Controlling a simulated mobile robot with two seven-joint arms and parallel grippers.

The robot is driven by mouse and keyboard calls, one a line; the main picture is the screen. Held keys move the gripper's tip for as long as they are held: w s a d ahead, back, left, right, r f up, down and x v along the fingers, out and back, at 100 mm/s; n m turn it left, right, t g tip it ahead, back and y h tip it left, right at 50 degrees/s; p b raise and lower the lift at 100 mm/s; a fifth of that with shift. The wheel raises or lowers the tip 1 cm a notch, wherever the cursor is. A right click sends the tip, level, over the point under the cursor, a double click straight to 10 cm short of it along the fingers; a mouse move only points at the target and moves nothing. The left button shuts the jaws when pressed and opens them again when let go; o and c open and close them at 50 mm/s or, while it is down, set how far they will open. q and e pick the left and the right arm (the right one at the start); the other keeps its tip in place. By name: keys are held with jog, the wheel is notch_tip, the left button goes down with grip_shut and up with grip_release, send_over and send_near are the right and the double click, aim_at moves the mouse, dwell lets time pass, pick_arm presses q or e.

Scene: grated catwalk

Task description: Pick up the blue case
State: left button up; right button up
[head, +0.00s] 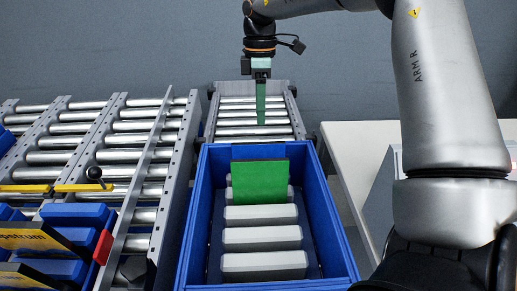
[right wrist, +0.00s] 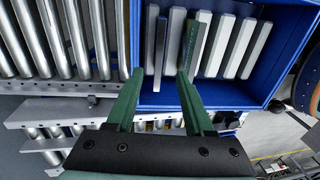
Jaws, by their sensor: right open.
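A deep blue bin (head: 339,237) stands open in the middle of the head view; it also shows in the right wrist view (right wrist: 240,94). Inside it are a row of pale grey bars (head: 262,239) and an upright green panel (head: 259,182) at the far end. Several smaller blue cases (head: 75,214) lie at the lower left, partly cut off. I cannot tell which blue item is the named case. My right gripper (head: 261,118) hangs above the rollers beyond the bin's far end. In the right wrist view its green fingers (right wrist: 160,74) are apart with nothing held between them. My left gripper is not in view.
Roller conveyors (head: 145,140) fill the left, with a metal side rail, yellow bars (head: 85,187) and a black knob (head: 94,173). More rollers (head: 250,113) lie behind the bin. A white table (head: 355,150) stands at right, partly behind my right arm.

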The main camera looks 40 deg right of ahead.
aim_at(258, 143)
jog(key=f, duration=0.6)
jog(key=a+f, duration=0.1)
jog(key=f, duration=0.3)
jog(key=shift+s+a, duration=0.1)
jog(key=shift+s, duration=0.25)
grip_shut()
jog(key=shift+r, duration=0.1)
dwell(0.8)
